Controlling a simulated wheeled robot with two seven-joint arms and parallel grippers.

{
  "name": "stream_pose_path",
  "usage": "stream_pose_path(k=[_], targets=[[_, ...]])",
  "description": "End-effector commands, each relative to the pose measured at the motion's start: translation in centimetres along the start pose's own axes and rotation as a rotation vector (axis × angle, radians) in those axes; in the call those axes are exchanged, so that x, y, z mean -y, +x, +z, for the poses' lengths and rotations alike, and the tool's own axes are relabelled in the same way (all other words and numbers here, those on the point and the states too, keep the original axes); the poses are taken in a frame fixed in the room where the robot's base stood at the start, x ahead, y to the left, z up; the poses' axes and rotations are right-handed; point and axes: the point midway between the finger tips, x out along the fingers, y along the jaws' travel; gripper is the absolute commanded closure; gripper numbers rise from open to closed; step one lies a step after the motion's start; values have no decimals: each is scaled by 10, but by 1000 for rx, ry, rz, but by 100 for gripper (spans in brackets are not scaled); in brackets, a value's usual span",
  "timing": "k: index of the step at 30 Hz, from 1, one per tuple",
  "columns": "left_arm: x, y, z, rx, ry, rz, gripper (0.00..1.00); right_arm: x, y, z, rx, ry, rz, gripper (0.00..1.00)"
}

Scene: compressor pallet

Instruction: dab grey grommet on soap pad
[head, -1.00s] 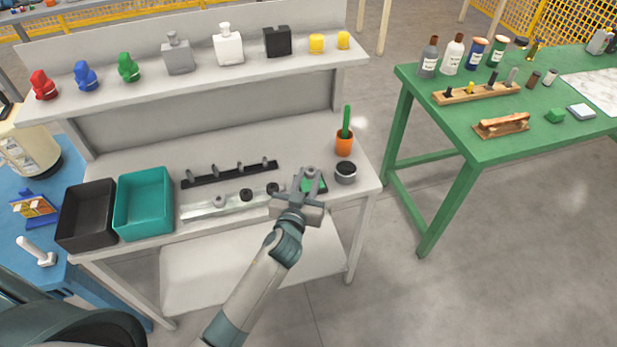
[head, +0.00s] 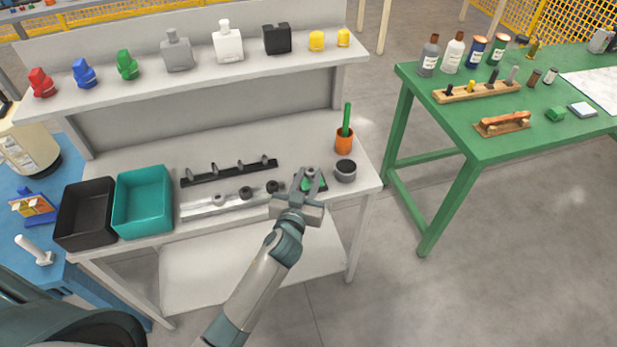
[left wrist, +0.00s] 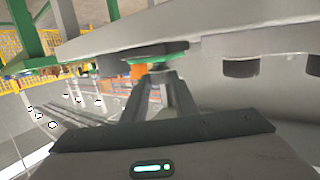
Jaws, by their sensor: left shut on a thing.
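My left gripper (head: 311,174) is shut on a grey grommet (head: 310,171) near the front right of the grey bench. The green soap pad (head: 320,185) lies under and around the fingertips, partly hidden by them. The gripper fingers (left wrist: 158,90) also show in the left wrist view, with a green-edged dark pad (left wrist: 156,57) close beyond their tips. I cannot tell whether the grommet touches the pad. My right gripper is not in view.
A pale strip (head: 232,202) with grey and black grommets lies left of the gripper, before a black peg rail (head: 229,172). A round dark-topped pot (head: 345,171) and an orange cup (head: 344,142) stand close right. Teal (head: 143,203) and black bins (head: 84,214) stand left.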

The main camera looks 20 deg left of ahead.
Motion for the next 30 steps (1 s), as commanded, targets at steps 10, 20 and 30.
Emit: stream_pose_path(k=[10,20,30], targets=[[0,-2,-12,1,-1,0,95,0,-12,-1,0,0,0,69],[0,-5,-35,0,-1,0,95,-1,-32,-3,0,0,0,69],[0,-9,-57,0,-1,0,95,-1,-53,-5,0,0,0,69]])
